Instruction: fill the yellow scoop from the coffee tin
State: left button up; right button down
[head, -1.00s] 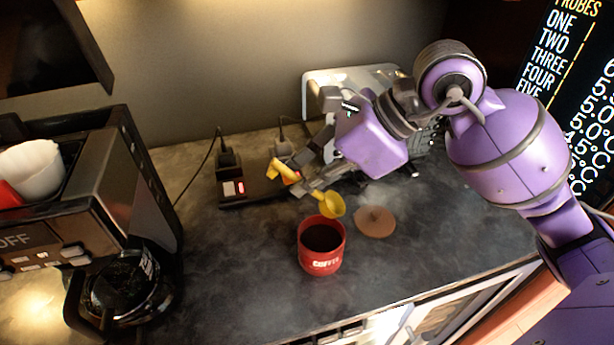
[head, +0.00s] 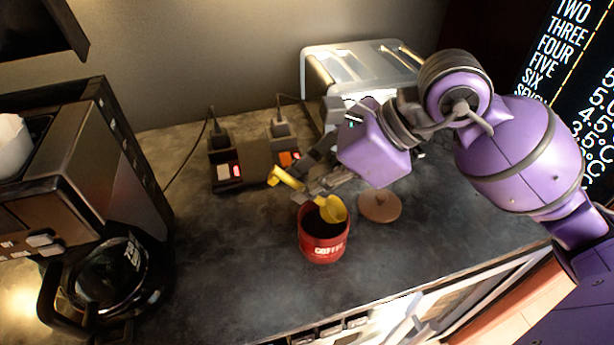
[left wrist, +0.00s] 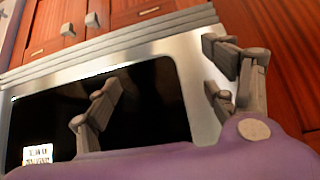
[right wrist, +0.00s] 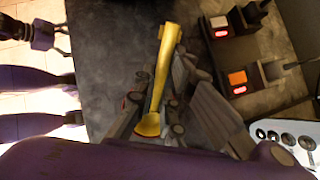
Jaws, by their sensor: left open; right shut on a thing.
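The red coffee tin (head: 322,250) stands upright on the dark counter, open, with dark coffee inside. The yellow scoop (head: 333,208) is in my right gripper (head: 312,192), its bowl over the tin's mouth at the back right rim. I cannot tell whether the bowl touches the coffee. My left gripper (left wrist: 165,95) is open and empty in the left wrist view, in front of a metal-framed dark appliance door. It is not in the head view.
A round brown lid (head: 380,206) lies right of the tin. A power strip (head: 240,165) with plugs lies behind it, and a toaster (head: 355,70) stands at the back. A coffee maker (head: 85,190) with a glass pot stands at left. The counter between is clear.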

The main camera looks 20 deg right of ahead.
aim_at(318, 205)
jog(key=shift+f+b, duration=0.8)
jog(key=shift+f, duration=0.65)
jog(key=shift+f+b, duration=0.75)
jog(key=shift+f, duration=0.35)
pick_arm(q)
jog(key=f, duration=0.1)
jog(key=s+f, duration=0.1)
jog(key=f, duration=0.2)
jog(key=shift+s+d, duration=0.1)
jog(key=shift+s, duration=0.15)
pick_arm(e)
jog(key=shift+f, duration=0.2)
pick_arm(q)
jog(key=shift+w, duration=0.15)
pick_arm(e)
jog(key=shift+s+f, duration=0.1)
jog(key=shift+f, duration=0.1)
pick_arm(q)
jog(key=shift+f, duration=0.1)
pick_arm(e)
jog(key=shift+s+f, duration=0.1)
